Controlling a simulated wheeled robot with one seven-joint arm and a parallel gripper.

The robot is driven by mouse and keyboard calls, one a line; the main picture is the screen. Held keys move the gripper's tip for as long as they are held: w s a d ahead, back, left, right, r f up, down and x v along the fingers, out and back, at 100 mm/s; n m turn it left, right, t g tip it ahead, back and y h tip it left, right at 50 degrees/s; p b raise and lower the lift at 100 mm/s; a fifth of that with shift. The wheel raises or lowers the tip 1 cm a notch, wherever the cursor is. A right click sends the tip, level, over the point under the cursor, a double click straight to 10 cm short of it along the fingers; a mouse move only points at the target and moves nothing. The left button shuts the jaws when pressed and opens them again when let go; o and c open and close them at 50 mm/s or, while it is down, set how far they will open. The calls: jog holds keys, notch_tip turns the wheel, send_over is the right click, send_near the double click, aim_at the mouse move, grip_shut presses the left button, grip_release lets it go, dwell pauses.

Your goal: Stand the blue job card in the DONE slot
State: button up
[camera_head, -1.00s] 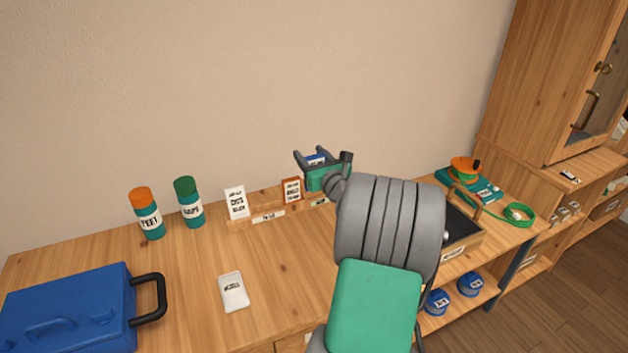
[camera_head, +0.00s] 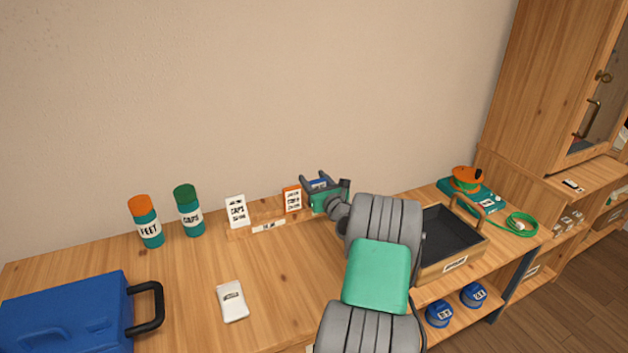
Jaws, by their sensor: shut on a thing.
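The blue job card (camera_head: 318,184) shows as a small blue patch between the fingers of my gripper (camera_head: 322,180). My gripper is shut on it, at the right end of the wooden card rack (camera_head: 238,232). The rack stands along the back of the bench. A white card (camera_head: 237,211) and an orange card (camera_head: 292,199) stand upright in the rack, left of my gripper. A label (camera_head: 268,226) is on the rack's front. My gripper and wrist hide the rack's right end, the DONE slot and the card's lower part, so I cannot tell whether the card touches the rack.
Orange-topped (camera_head: 147,222) and green-topped (camera_head: 189,210) bottles stand left of the rack. A blue case (camera_head: 65,312) and white phone (camera_head: 232,301) lie in front. A dark open tray (camera_head: 450,231) stands right of my arm. The middle of the bench is clear.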

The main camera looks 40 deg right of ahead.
jog(key=o, duration=1.1)
jog(key=shift+c, duration=0.2)
jog(key=v, duration=1.2)
jog(key=shift+r, duration=0.15)
